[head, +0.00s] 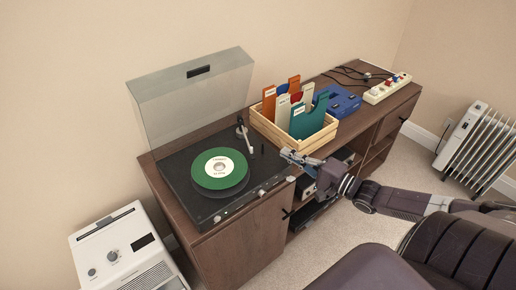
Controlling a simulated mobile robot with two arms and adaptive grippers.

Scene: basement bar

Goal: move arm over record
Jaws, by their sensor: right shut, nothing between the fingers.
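The turntable (197,208) sits on the left end of a wooden cabinet, its grey see-through lid (195,95) standing open. My right gripper (286,153) is shut and empty, at the cabinet's front edge just right of the turntable, apart from the tonearm. My left gripper is not in view.
A wooden crate (318,142) with several upright sleeves stands right of the turntable, close behind my right gripper. A blue device (340,101) and a power strip (386,89) lie farther right. A white appliance (126,250) and a radiator (474,142) stand on the floor.

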